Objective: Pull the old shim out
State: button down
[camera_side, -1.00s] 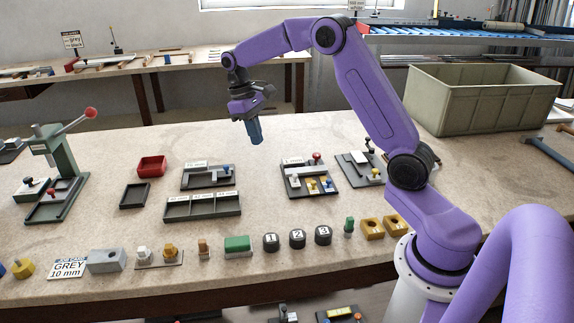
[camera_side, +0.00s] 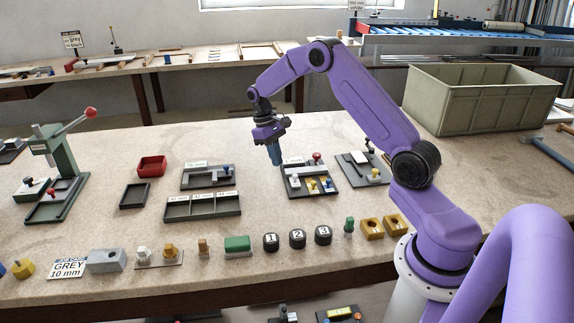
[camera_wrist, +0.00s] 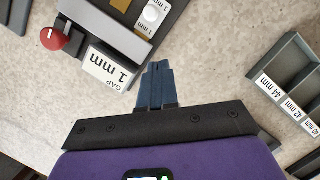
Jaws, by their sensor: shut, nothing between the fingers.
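The gap fixture (camera_side: 297,191), a dark plate with a white "GAP 1 mm" label and a red knob (camera_side: 317,156), stands right of the table's middle. Small yellow pieces (camera_side: 312,187) sit on its front part. I cannot tell which piece is the old shim. My gripper (camera_side: 276,162), with blue fingers, is shut and empty above the table, beside the fixture's back left corner. Its fingertips (camera_wrist: 157,66) appear apart from the fixture.
A three-bay tray (camera_side: 203,214) with size labels and another fixture (camera_side: 187,184) lie to the left. Numbered black blocks (camera_side: 297,238) line the front. A large bin (camera_side: 480,105) stands at the back right.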

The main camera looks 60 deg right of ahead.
aim_at(291, 181)
jog(key=shift+s+f, duration=0.25)
jog(key=shift+s, duration=0.45)
jog(key=shift+s+f, duration=0.2)
jog(key=shift+s, duration=0.45)
jog(key=shift+s+f, duration=0.25)
jog(key=shift+s, duration=0.45)
jog(key=shift+a, duration=0.1)
